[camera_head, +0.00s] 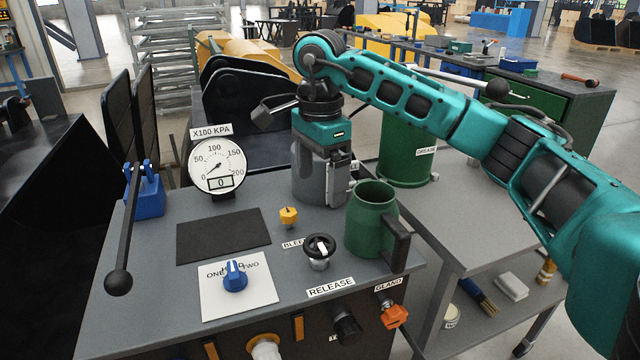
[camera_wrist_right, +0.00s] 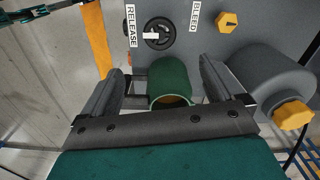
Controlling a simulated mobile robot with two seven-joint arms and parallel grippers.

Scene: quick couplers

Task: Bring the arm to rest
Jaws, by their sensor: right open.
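My right arm comes in from the right in the head view and bends down over the grey console (camera_head: 140,300). My right gripper (camera_head: 342,178) points down beside a grey cylinder (camera_head: 308,180), behind the green mug (camera_head: 370,220). In the wrist view my right gripper (camera_wrist_right: 168,78) has its two fingers well apart. The mug (camera_wrist_right: 170,82) shows between and beyond them, and I see no finger gripping it. Its dark handle shows at its right in the head view. My left gripper is not in view.
The console carries a round gauge (camera_head: 217,167), a blue selector knob (camera_head: 235,276), a black release knob (camera_head: 319,250), a yellow bleed knob (camera_head: 288,217) and a black lever (camera_head: 130,230). A green grease drum (camera_head: 405,150) stands behind the mug. A grey cart (camera_head: 460,225) is at right.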

